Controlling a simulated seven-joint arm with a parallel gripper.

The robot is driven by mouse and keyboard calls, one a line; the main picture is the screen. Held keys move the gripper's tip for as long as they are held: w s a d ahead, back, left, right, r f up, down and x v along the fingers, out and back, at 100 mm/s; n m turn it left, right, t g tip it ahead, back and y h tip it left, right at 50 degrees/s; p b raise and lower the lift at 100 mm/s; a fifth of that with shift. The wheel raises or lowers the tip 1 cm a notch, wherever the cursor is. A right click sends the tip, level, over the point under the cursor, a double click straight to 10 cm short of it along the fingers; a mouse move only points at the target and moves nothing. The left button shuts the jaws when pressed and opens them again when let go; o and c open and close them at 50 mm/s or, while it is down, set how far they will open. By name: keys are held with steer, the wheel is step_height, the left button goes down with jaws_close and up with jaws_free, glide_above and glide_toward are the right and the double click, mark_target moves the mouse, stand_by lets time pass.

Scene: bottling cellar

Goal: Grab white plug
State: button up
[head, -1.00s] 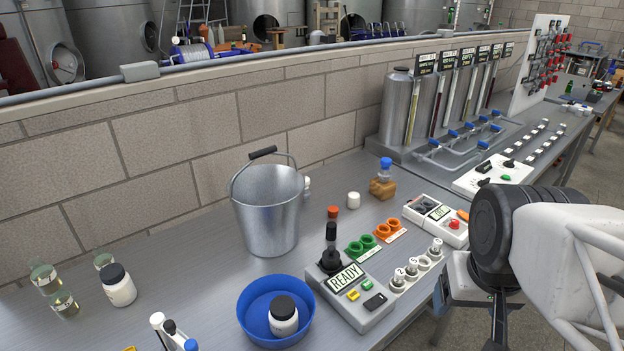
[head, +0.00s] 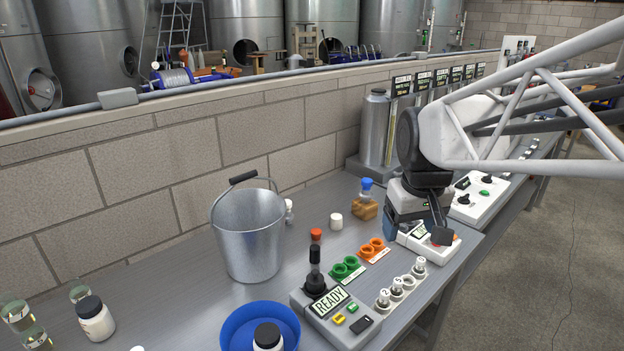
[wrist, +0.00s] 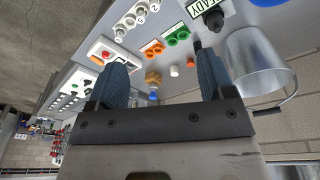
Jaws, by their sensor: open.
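The white plug (head: 336,221) is a small white cylinder standing upright on the bench, between the bucket and the amber bottle. It also shows in the wrist view (wrist: 175,71), between the lines of my two fingers and beyond their tips. My gripper (head: 417,236) is over the bench at the right, by the white box with the red button, well to the right of the plug. In the wrist view my gripper (wrist: 161,62) has its blue fingers wide apart with nothing between them.
A metal bucket (head: 248,238) stands left of the plug. A blue-capped amber bottle (head: 365,202) stands close to its right. A red plug (head: 316,235), green rings (head: 346,267), orange rings (head: 371,248) and a READY control box (head: 340,315) are in front. The brick wall is behind.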

steer(key=w+a+n, duration=0.1)
steer(key=w+a, duration=0.2)
steer(key=w, duration=0.5)
steer(key=w+a+n, duration=0.2)
steer(key=w, duration=0.5)
steer(key=n+g, duration=0.2)
steer(key=n, duration=0.5)
glide_above(288, 202)
step_height(288, 202, down, 21)
steer(key=shift+r, duration=0.2)
steer(key=shift+w+a+f+n, duration=0.25)
steer(key=shift+a+f+n, duration=0.05)
steer(key=shift+a+f, duration=0.1)
steer(key=shift+f, duration=1.3)
